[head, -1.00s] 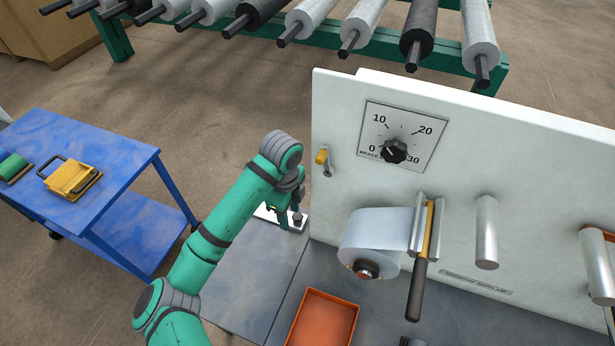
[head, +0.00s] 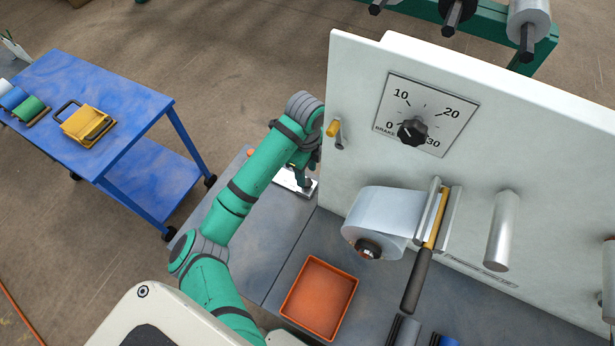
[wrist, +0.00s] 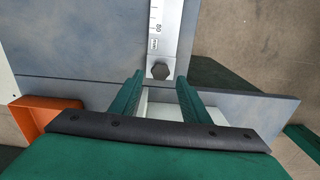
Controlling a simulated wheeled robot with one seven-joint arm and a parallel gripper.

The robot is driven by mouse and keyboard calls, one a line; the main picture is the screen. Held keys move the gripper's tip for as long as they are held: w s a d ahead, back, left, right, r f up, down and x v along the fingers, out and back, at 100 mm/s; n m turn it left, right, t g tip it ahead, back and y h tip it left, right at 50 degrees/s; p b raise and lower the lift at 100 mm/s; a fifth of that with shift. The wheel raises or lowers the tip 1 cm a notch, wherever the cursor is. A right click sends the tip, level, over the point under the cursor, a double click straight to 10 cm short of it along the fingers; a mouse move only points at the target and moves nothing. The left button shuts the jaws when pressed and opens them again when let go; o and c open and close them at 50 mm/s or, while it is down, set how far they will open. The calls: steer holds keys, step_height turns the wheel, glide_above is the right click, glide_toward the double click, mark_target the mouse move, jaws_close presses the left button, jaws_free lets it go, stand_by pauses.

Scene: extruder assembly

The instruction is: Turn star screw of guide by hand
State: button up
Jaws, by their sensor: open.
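The guide is a light metal strip with scale marks (wrist: 160,30), lying on the grey bench top. A dark knob (wrist: 160,71), which looks like the star screw, sits at the strip's near end in the wrist view. My gripper (wrist: 160,82) is open, with one green finger on each side of the knob's line. I cannot tell whether the fingers touch the knob. In the head view the guide (head: 297,183) shows at the left end of the white panel, and my arm partly hides my gripper and the screw.
The white upright panel (head: 450,120) with a brake dial (head: 412,130) stands right of my arm. An orange tray (head: 320,297) lies on the bench, below a film roll (head: 385,218).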

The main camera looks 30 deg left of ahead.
mark_target(307, 182)
steer(key=shift+f, duration=1.95)
steer(key=shift+w+f, duration=0.1)
steer(key=shift+c, duration=0.5)
steer(key=c, duration=0.7)
